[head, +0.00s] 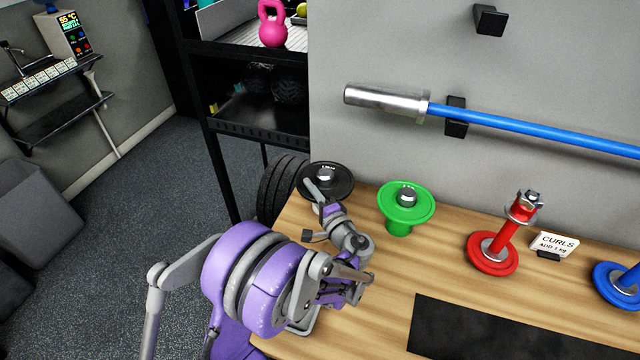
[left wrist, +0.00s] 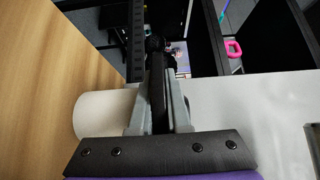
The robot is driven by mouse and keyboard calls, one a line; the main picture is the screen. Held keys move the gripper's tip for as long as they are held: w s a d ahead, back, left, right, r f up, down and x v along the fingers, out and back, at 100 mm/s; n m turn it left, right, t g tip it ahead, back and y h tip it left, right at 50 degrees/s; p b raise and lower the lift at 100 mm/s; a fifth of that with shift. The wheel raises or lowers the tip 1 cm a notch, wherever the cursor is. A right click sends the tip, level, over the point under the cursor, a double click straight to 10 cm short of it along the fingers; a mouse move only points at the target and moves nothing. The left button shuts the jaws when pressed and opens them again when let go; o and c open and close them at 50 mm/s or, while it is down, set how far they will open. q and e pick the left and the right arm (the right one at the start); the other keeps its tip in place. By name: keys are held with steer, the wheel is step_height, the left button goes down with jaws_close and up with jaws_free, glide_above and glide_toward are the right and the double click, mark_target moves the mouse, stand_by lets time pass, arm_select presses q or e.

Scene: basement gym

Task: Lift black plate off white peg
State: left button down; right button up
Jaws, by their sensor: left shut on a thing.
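The black plate (head: 343,190) lies flat at the back left of the wooden bench, with a silver pin top showing through its centre. My left gripper (head: 318,194) reaches its near left rim and is shut on it. In the left wrist view the plate (left wrist: 158,98) is seen edge-on between the two fingers. The white peg (left wrist: 98,114) shows in that view as a pale cylinder beside the fingers. In the head view the peg is mostly hidden under the plate and behind my gripper. I cannot tell whether the plate touches the peg's shoulder. My right gripper is out of view.
A green plate (head: 425,210) sits on a green peg just right of the black one. A red plate (head: 480,262) on a red post, a CURLS card (head: 555,243) and a blue plate (head: 608,285) stand farther right. A black shelf (head: 255,130) rises behind left.

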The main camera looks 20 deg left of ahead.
arm_select(q)
step_height(320, 180, up, 10)
steer(key=shift+r+p, duration=0.1)
steer(key=shift+p, duration=0.35)
stand_by(0.4)
